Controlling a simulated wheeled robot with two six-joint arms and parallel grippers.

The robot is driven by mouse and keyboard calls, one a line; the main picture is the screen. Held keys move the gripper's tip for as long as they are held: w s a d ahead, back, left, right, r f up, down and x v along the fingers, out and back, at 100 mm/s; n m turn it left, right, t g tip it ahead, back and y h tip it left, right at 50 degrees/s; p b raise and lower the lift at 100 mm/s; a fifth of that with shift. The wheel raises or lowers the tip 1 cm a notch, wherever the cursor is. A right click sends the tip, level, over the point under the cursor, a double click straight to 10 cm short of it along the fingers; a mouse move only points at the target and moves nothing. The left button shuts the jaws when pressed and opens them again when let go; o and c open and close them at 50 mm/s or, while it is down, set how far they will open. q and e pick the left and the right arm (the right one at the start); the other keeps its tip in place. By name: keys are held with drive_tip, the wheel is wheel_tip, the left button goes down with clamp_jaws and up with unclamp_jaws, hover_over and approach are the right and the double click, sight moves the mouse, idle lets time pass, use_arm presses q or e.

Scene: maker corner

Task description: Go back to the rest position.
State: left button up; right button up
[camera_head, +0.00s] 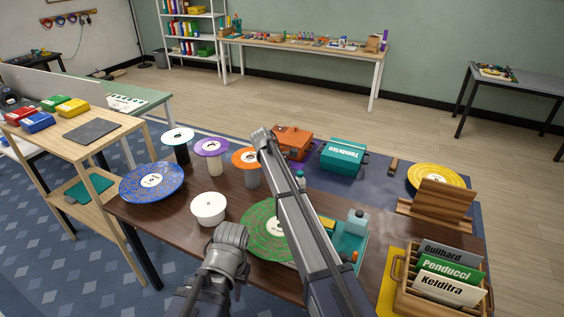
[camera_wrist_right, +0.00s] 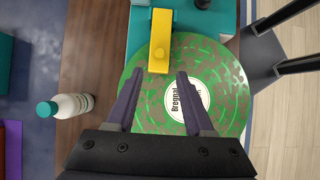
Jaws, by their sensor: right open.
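My right gripper (camera_wrist_right: 158,80) is open in the right wrist view, with nothing between its fingers. It is over the green record (camera_wrist_right: 220,95), which lies on the teal player (camera_wrist_right: 135,45); whether it touches the record cannot be told. A yellow block (camera_wrist_right: 159,40) on the player is just ahead of the fingertips. In the head view the green record (camera_head: 262,232) is partly hidden by a long grey arm link of mine.
A white bottle (camera_wrist_right: 72,105) stands beside the player. A wooden shelf (camera_head: 75,130) stands left.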

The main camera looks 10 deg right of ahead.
drive_tip(key=s+a+f+m+t+y, duration=0.1)
drive_tip(key=s+a+m, duration=0.1)
drive_tip(key=s, duration=0.9)
drive_tip(key=s+a+f+m+t+y, duration=0.1)
drive_tip(key=s+a+m, duration=0.2)
drive_tip(key=s, duration=0.8)
drive_tip(key=s+a+f+m+t+y, duration=0.1)
drive_tip(key=s+a, duration=0.4)
drive_tip(key=s, duration=0.6)
drive_tip(key=shift+a+f+m+y, duration=0.15)
drive_tip(key=shift+f+m+y, duration=0.1)
drive_tip(key=shift+m+y, duration=0.4)
drive_tip(key=shift+s, duration=0.1)
